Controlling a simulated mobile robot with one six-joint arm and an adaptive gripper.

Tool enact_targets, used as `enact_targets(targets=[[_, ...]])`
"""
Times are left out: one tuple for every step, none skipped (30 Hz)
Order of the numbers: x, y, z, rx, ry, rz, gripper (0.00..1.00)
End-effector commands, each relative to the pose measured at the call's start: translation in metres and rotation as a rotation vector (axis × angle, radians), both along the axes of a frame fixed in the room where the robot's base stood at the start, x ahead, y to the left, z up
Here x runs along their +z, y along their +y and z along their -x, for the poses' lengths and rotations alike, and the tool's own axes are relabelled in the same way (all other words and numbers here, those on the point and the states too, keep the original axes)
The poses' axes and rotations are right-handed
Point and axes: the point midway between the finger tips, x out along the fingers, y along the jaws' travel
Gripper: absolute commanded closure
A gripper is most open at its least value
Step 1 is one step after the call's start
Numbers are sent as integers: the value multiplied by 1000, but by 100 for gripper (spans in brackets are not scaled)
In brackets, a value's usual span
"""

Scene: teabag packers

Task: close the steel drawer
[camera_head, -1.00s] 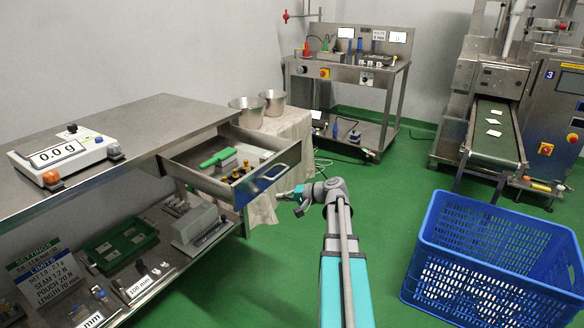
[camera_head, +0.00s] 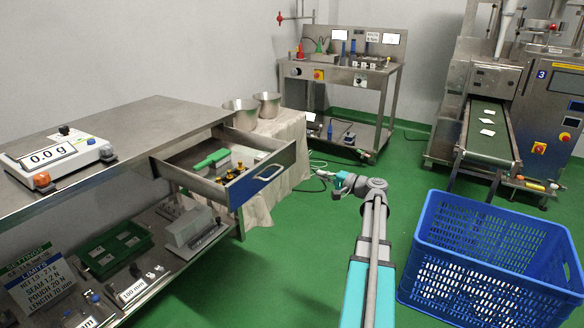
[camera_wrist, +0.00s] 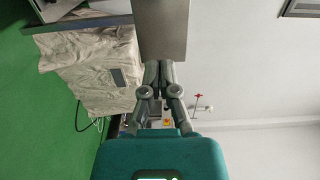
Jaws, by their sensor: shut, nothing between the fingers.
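The steel drawer (camera_head: 263,182) is pulled out from under the top of the steel bench (camera_head: 150,122). Its front carries a bar handle (camera_head: 270,172). My gripper (camera_head: 320,174) is shut and empty. It is in the air to the right of the drawer front, apart from the handle in the head view, with its fingers pointing left. In the wrist view my gripper (camera_wrist: 160,66) shows closed fingers below a plain steel panel (camera_wrist: 163,28); I cannot tell for sure which part that panel is.
The drawer holds a green-handled tool (camera_head: 212,159) and small dark bottles. A cloth-covered table (camera_head: 285,135) with metal buckets stands behind it. A blue crate (camera_head: 490,250) is on the floor at right. Green floor is free between the drawer and the crate.

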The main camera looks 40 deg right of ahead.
Motion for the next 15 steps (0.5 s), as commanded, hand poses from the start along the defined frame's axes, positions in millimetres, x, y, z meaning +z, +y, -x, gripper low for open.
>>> enact_targets(targets=[[0,0,-1,0,0,0,100],[0,0,-2,0,0,0,100],[0,1,-3,1,0,0,100],[0,1,-4,1,1,0,100],[0,2,-5,1,1,0,100],[0,3,-8,1,1,0,100],[0,3,-10,1,1,0,100],[0,4,-12,2,1,0,100],[0,5,-16,2,1,0,100],[0,6,-18,2,1,0,100],[0,7,-22,2,1,0,100],[0,9,-26,2,1,0,100],[0,10,-30,2,1,0,100],[0,12,-33,3,1,0,100],[0,14,-39,2,1,0,100]])
